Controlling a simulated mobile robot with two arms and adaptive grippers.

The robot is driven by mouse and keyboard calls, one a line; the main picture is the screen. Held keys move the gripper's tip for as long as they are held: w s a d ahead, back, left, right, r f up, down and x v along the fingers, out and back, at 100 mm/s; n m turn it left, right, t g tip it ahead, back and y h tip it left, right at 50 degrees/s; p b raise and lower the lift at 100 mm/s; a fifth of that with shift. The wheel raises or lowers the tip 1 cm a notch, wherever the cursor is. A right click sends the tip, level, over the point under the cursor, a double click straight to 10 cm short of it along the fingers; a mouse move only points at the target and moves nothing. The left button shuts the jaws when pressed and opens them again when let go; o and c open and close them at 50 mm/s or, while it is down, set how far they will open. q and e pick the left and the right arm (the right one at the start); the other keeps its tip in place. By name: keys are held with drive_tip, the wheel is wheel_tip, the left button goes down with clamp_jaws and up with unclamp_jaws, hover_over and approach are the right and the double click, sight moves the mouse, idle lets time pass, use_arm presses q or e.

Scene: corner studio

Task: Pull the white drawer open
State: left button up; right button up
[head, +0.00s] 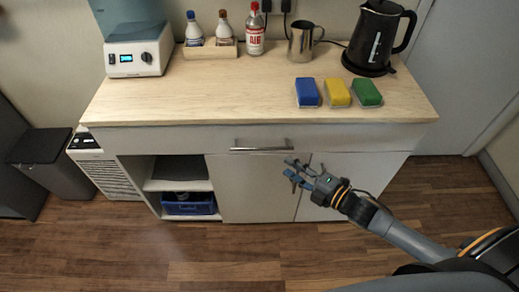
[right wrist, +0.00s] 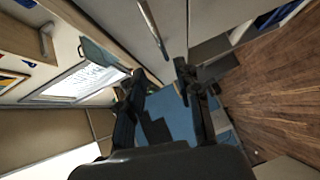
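The white drawer (head: 185,139) is a wide front panel right under the wooden countertop, and it looks closed. Its horizontal metal bar handle (head: 260,149) is near the middle of the panel. A metal bar handle (right wrist: 152,28) also shows at the top of the right wrist view, beyond the fingers. My right gripper (head: 293,172) is in front of the cabinet, to the right of and slightly below the handle in the head view. Its two fingers are spread and empty in the right wrist view (right wrist: 155,90), apart from the handle. My left gripper is not in view.
On the countertop (head: 180,93) are a blender base (head: 138,59), a bottle caddy (head: 210,49), a red-labelled bottle (head: 255,35), a metal jug (head: 301,42), a black kettle (head: 376,40) and three sponges (head: 337,93). A blue crate (head: 189,204) sits in the open shelf below. The wooden floor in front is clear.

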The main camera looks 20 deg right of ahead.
approach(261, 148)
drive_tip(key=x, duration=1)
drive_tip(key=shift+f, duration=0.3)
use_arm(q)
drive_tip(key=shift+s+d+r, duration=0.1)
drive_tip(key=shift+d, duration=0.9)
use_arm(e)
drive_tip(key=c, duration=0.7)
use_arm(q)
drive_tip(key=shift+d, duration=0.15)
use_arm(e)
clamp_jaws()
